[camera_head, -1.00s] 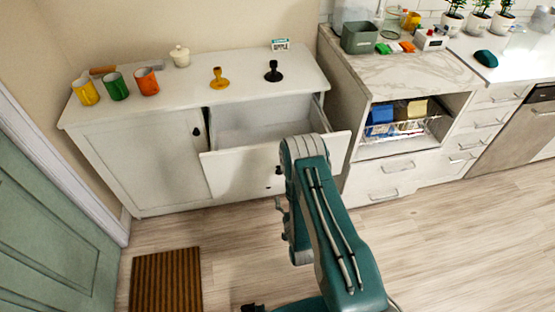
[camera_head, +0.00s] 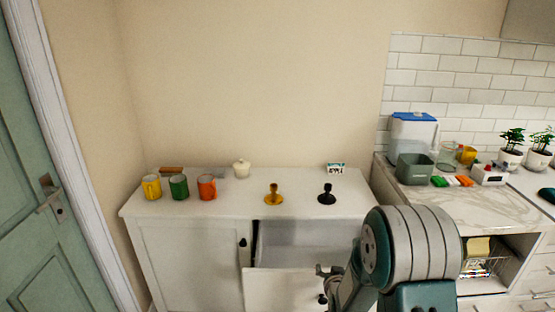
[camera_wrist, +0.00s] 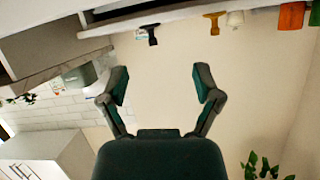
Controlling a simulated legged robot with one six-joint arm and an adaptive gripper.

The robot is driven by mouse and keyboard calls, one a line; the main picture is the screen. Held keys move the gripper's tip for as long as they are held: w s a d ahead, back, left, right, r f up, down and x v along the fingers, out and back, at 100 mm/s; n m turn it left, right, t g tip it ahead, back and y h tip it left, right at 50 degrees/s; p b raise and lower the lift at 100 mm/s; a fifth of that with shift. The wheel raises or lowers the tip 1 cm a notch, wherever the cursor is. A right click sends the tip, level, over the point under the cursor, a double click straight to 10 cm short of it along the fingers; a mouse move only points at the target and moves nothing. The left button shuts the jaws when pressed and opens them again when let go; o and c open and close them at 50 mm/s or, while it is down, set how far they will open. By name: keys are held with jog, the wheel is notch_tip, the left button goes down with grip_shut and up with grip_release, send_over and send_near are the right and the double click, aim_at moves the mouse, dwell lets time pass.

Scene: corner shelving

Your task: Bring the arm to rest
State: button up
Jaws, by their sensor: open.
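My gripper (camera_wrist: 160,82) is open in the wrist view, its two fingers spread apart with nothing between them. The wrist view is upside down, and the wall lies beyond the fingers. In the head view my folded arm (camera_head: 410,250) stands at the lower right, in front of the white cabinet (camera_head: 180,255) and its open drawer (camera_head: 283,289). Part of the drawer and the cabinet's right side are hidden behind the arm.
A marble counter (camera_head: 470,203) with a grey bin (camera_head: 414,169) is at right.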

jog(key=s+r+g, duration=0.4)
jog(key=s+r, duration=0.8)
jog(key=r, duration=0.5)
jog(key=s+r+g, duration=0.2)
jog(key=s+r, duration=0.1)
jog(key=s, duration=0.7)
jog(key=s+r+n+g, duration=0.1)
jog(key=s+r, duration=0.2)
jog(key=s, duration=0.8)
jog(key=shift+s+n+g, duration=0.15)
jog(key=shift+n+g, duration=0.15)
jog(key=shift+g, duration=0.1)
